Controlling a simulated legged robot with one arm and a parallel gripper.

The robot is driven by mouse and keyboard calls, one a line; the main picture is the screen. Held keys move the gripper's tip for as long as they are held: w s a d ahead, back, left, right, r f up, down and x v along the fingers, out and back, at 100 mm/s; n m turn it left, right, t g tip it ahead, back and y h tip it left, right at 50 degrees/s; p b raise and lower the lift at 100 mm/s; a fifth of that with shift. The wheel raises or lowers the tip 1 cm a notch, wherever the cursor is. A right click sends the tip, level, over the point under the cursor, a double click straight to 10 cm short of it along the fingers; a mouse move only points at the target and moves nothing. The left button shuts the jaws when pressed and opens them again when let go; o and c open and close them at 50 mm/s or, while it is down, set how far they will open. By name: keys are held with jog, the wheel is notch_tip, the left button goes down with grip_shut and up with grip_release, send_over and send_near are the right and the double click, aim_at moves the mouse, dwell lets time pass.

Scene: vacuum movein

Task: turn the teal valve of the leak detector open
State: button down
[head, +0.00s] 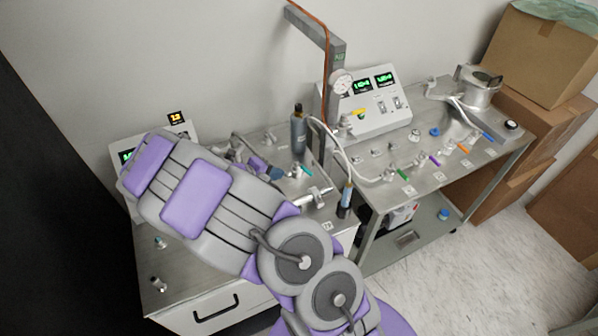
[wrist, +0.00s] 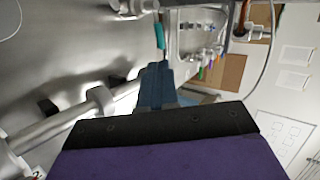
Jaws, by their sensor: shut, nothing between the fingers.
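The teal valve handle (head: 306,171) is a small lever on the metal top of the left bench. In the wrist view the teal handle (wrist: 159,34) stands just beyond my fingertips, pointing along the picture's vertical. My gripper (wrist: 157,72) has blue fingers that are shut together with nothing between them. The fingertips look close to the handle's near end; I cannot tell whether they touch it.
A metal pipe (wrist: 92,108) runs beside my fingers. A dark bottle (head: 298,135) and a grey post (head: 331,90) stand behind the valve. The right cart holds a display box (head: 367,105) and several coloured valves. Cardboard boxes (head: 540,55) fill the far right.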

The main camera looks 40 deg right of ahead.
aim_at(305, 170)
jog(key=b+x, duration=0.3)
jog(key=x, duration=0.8)
jog(key=shift+d+f, duration=0.25)
jog(key=shift+d+p, duration=0.1)
jog(key=shift+p, duration=0.2)
